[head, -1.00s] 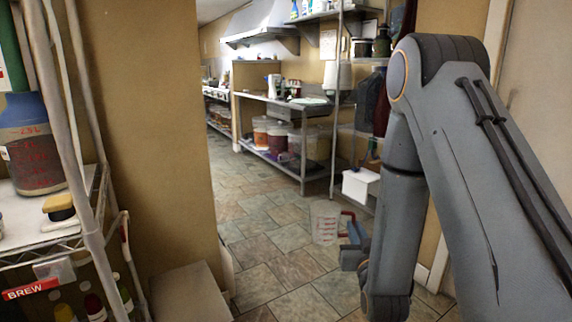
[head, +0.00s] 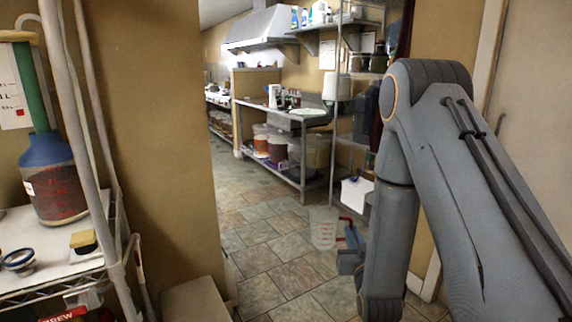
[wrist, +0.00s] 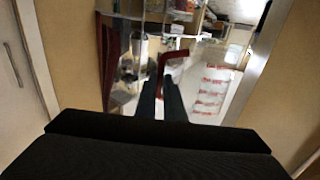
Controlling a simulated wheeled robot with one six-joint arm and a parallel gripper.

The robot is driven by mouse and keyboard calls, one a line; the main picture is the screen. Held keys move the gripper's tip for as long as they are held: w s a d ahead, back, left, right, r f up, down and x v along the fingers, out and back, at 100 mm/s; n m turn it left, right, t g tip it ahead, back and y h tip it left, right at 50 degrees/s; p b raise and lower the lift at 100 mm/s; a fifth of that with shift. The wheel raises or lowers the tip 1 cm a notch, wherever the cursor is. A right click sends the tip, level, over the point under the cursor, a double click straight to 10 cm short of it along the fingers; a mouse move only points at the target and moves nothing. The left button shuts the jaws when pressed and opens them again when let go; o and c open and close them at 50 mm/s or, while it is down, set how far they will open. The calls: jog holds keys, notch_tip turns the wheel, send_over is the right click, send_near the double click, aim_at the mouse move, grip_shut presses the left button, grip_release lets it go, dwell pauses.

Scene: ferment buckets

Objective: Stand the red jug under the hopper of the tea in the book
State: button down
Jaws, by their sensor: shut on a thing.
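The red jug (head: 323,229) is a clear measuring jug with red markings and a red handle. My gripper (head: 350,238) is shut on its handle and holds the jug in the air in front of the floor. In the wrist view the two fingers (wrist: 161,98) close on the red handle (wrist: 172,56), and the clear body with red markings (wrist: 212,92) hangs to the right. The jug looks empty. No hopper or book can be made out for certain; a paper sheet with a red square (head: 14,88) hangs at the far left.
A wire shelf (head: 60,275) at the left holds a blue-topped container (head: 52,185) with a green tube, and a small yellow-and-black item (head: 84,241). A wall corner and a low box (head: 193,300) stand beside it. Tiled floor (head: 265,250) is clear towards a steel table (head: 285,115) with buckets.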

jog(key=s+f, duration=0.7)
jog(key=f, duration=0.5)
jog(key=shift+f, duration=0.3)
jog(key=shift+d, duration=0.15)
